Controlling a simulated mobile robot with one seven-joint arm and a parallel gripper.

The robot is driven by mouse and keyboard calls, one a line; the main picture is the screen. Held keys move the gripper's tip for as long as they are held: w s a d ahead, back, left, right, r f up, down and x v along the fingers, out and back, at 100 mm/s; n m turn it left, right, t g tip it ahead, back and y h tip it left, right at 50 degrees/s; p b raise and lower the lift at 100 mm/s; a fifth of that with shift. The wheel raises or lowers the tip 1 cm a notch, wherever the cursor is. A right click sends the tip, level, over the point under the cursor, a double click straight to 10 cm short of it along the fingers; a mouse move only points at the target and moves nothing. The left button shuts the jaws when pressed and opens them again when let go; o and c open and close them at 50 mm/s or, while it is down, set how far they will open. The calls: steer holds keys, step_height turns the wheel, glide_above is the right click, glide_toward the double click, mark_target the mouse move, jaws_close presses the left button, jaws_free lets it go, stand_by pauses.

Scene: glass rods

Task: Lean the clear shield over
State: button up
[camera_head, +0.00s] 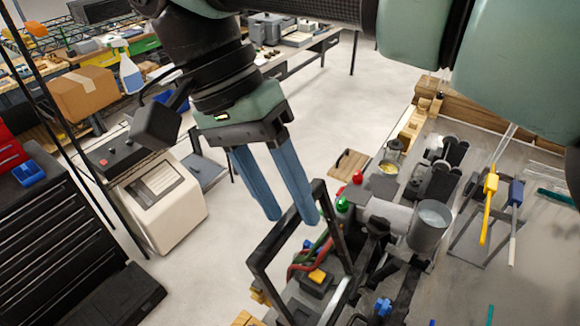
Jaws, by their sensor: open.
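The clear shield (265,245) shows as a dark rectangular frame around a see-through pane, standing raised over the bench apparatus at the lower middle. Its top bar slopes up to the right in the picture. My gripper (294,219) comes down from above with two blue fingers, open and apart. The fingertips are at the top bar, which runs between or just behind them. I cannot tell whether they touch it. The lower part of the frame is partly hidden among the apparatus.
Right of the shield stand a grey cylinder (429,225), and yellow-handled (489,205) and blue-handled tools on a stand. Red and green knobs and hoses lie close to the frame. A white machine (155,200) and black drawer cabinet (55,240) stand left. Open floor lies behind.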

mark_target(294, 216)
steer(key=shift+v, duration=2.05)
steer(key=shift+d, duration=0.15)
steer(key=x, duration=0.7)
steer(key=shift+f, duration=0.15)
steer(key=shift+s, duration=0.1)
